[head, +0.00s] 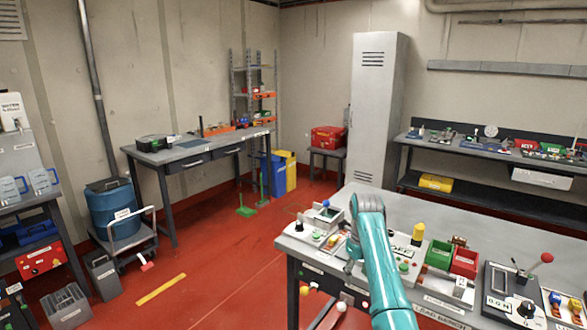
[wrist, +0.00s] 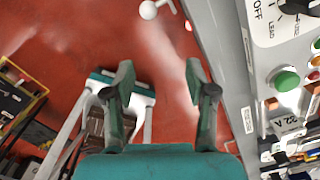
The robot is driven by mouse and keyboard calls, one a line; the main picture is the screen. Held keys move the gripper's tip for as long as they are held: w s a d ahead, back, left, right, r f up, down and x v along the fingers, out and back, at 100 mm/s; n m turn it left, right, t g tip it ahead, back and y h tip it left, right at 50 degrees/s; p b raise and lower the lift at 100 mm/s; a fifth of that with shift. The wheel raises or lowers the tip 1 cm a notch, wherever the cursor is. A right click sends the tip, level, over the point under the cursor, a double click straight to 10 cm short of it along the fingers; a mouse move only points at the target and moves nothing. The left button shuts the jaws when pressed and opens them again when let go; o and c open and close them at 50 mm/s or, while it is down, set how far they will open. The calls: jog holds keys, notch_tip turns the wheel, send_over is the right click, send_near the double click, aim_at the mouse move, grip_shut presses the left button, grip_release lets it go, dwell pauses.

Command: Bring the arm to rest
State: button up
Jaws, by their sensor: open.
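My teal arm (head: 380,262) rises from the bottom of the head view in front of the bench (head: 435,211). Its far end bends down near the bench's left end, and my fingers cannot be made out there. In the wrist view my gripper (wrist: 156,78) is open, with its two dark fingers well apart and nothing between them. Red floor shows between and beyond the fingers. The bench side and a control panel (wrist: 270,30) lie close to the right of the fingers.
The bench carries a green bin (head: 439,254), a red bin (head: 465,262), a yellow block (head: 418,233) and a box with a red-knobbed lever (head: 513,285). Open red floor (head: 225,262) lies left of the bench. A blue barrel (head: 113,209) on a trolley stands further left.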

jog(key=s+f+n+t, duration=0.2)
jog(key=s+f+n, duration=0.25)
jog(key=f, duration=0.75)
jog(key=s+f+n+t, duration=0.1)
jog(key=s+f+n, duration=0.3)
jog(key=f, duration=0.8)
jog(key=s+f+n+t, duration=0.25)
jog(key=s+f, duration=0.35)
jog(key=s, duration=0.4)
jog(key=s+f+n+t, duration=0.1)
jog(key=s+f+n, duration=0.4)
jog(key=s, duration=0.5)
jog(key=s+r+n+t, duration=0.2)
jog(key=s+r+n, duration=0.1)
jog(key=s, duration=0.8)
jog(key=s+r+n+t, duration=0.2)
jog(key=s+n, duration=0.1)
jog(key=s, duration=0.8)
jog(key=s+r+n+t, duration=0.2)
jog(key=s+r+n, duration=0.2)
jog(key=s+r, duration=0.4)
jog(key=s+r+n+t, duration=0.2)
jog(key=s+r+n, duration=0.2)
jog(key=s+r, duration=0.4)
notch_tip(320, 180, up, 8)
jog(key=shift+f+n, duration=0.1)
jog(key=shift+n, duration=0.3)
